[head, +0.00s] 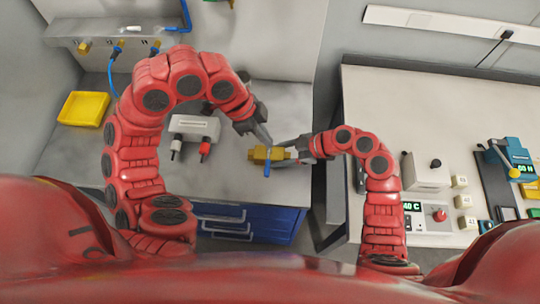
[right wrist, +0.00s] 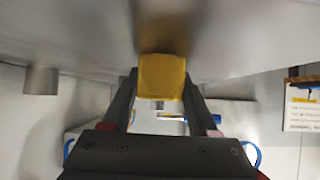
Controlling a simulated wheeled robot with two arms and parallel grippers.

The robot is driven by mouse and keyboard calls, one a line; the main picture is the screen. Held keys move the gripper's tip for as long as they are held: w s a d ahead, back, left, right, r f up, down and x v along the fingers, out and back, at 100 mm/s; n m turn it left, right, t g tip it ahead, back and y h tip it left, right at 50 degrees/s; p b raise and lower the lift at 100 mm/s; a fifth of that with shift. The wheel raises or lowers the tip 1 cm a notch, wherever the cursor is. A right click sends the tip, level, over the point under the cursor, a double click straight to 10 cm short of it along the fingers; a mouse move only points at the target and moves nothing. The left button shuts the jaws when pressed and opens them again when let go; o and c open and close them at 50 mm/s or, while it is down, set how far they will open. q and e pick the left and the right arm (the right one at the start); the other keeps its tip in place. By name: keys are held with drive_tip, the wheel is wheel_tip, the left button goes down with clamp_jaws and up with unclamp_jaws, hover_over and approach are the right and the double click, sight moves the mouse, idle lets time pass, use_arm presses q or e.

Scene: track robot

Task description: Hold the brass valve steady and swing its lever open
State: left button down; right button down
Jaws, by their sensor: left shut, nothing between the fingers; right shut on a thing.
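The brass valve (head: 260,154) is a yellow body above the grey bench near its right edge in the head view. Its blue lever (head: 267,169) hangs toward the bottom of the picture. My right gripper (head: 283,153) comes from the right and is shut on the valve. In the right wrist view the valve's yellow block (right wrist: 162,77) sits between the two fingers. My left gripper (head: 267,141) is shut and empty, its tips at the top side of the valve by the lever. I cannot tell whether they touch. The fingertips partly hide the lever's upper part.
A white box with black and red plugs (head: 194,126) stands left of the valve on the bench. A yellow tray (head: 84,108) lies farther left. A gap separates the bench from the right table (head: 420,110), which carries a control box and instruments.

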use_arm(q)
drive_tip(key=shift+f, duration=3.15)
